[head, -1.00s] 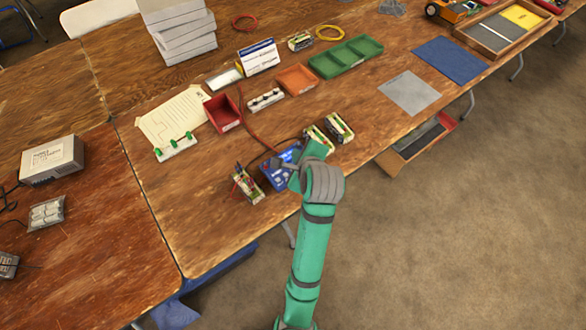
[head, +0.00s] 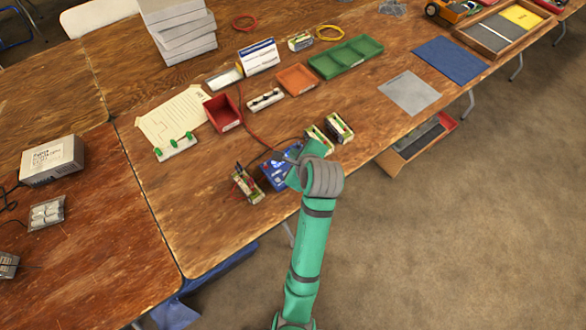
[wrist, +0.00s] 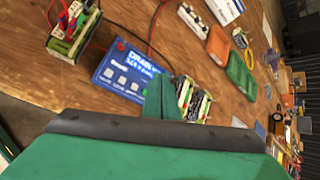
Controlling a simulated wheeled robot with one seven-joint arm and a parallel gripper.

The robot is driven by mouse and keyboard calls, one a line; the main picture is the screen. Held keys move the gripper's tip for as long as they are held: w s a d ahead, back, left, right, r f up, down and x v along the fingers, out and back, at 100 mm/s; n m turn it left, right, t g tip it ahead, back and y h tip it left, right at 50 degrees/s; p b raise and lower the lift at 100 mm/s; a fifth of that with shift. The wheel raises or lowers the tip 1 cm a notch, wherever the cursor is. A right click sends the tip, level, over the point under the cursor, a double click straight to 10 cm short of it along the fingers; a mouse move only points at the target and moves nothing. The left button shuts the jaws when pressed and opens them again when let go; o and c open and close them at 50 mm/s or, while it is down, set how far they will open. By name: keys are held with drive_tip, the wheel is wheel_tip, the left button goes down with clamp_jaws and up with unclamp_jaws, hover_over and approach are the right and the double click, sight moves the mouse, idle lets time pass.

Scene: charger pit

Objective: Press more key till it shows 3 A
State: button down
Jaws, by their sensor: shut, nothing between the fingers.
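The blue charger (wrist: 122,72) lies on the wooden table, with a lit blue display (wrist: 138,56) and a row of pale keys (wrist: 121,80) below it. The display's top line seems to read DRAIN; the line under it is too blurred to read surely. The charger also shows in the head view (head: 272,176), partly covered by my arm. My gripper (wrist: 158,98) is shut and empty, at the charger's right end, hiding part of that end. I cannot tell whether it touches a key. The key labels are too small to read.
A battery pack with red and black leads (head: 246,184) stands left of the charger. Two more packs (head: 328,132) stand close behind my gripper. A red cable runs back past a red bin (head: 222,112).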

drive_tip(key=shift+f, duration=3)
drive_tip(key=shift+f, duration=0.15)
drive_tip(key=shift+f, duration=0.3)
drive_tip(key=shift+f, duration=0.35)
idle(0.5)
drive_tip(key=shift+r, duration=0.8)
drive_tip(key=shift+r, duration=0.1)
drive_tip(key=shift+r, duration=2.4)
